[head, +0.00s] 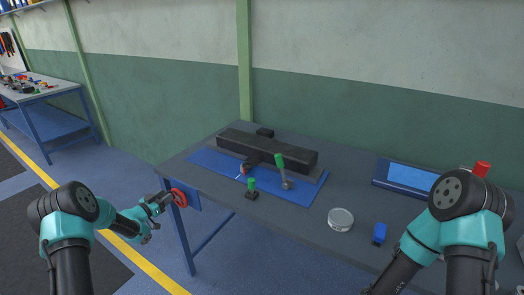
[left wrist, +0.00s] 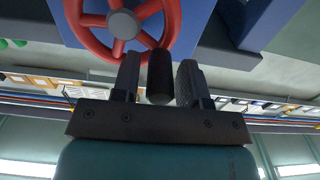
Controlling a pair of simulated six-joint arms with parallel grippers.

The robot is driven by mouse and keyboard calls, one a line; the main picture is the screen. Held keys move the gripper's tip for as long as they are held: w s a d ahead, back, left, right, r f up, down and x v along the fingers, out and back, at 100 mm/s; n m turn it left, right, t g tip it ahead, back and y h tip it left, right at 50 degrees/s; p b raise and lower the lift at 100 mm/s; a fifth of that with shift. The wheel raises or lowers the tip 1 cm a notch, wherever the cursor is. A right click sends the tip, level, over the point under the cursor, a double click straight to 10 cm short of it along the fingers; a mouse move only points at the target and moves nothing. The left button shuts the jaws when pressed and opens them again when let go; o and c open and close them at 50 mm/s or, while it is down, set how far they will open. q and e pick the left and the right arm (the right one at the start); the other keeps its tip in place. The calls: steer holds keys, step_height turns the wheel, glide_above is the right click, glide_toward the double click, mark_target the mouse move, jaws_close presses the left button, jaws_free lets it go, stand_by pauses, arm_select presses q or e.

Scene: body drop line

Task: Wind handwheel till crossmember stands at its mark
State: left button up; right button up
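The red handwheel (head: 180,198) is on a blue bracket at the near left end of the workbench. In the left wrist view its red rim and spokes (left wrist: 96,45) and grey hub fill the top. My left gripper (head: 163,202) is at the wheel. Its two fingers (left wrist: 158,80) stand either side of the wheel's dark crank knob (left wrist: 160,76), with a narrow gap showing, so it looks open around the knob. The crossmember, a long black beam (head: 265,148), lies above a blue plate (head: 210,160). A small red and white piece (head: 241,173) is at its front. My right gripper is out of view.
On the workbench (head: 330,190) are a green-handled lever (head: 281,165), a green-topped knob (head: 252,188), a round clear dish (head: 340,219), a blue block (head: 380,233) and a blue-screened panel (head: 412,178). Open floor lies left of the bench.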

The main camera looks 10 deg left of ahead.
arm_select(q)
jaws_close()
steer(key=f, duration=0.2)
steer(key=shift+w+a+f, duration=0.1)
steer(key=shift+a+f, duration=0.2)
steer(key=shift+f, duration=0.05)
stand_by(0.3)
steer(key=shift+s+d+f, duration=0.1)
steer(key=shift+d+f, duration=0.15)
steer(key=shift+f, duration=0.4)
steer(key=shift+s+d+f, duration=0.1)
steer(key=shift+d+f, duration=0.15)
steer(key=shift+f, duration=0.35)
steer(key=shift+s+d+f, duration=0.2)
steer(key=shift+d+f, duration=0.1)
steer(key=shift+d, duration=0.2)
steer(key=shift+s+d+f, duration=0.2)
steer(key=shift+d+f, duration=0.1)
steer(key=shift+d, duration=0.15)
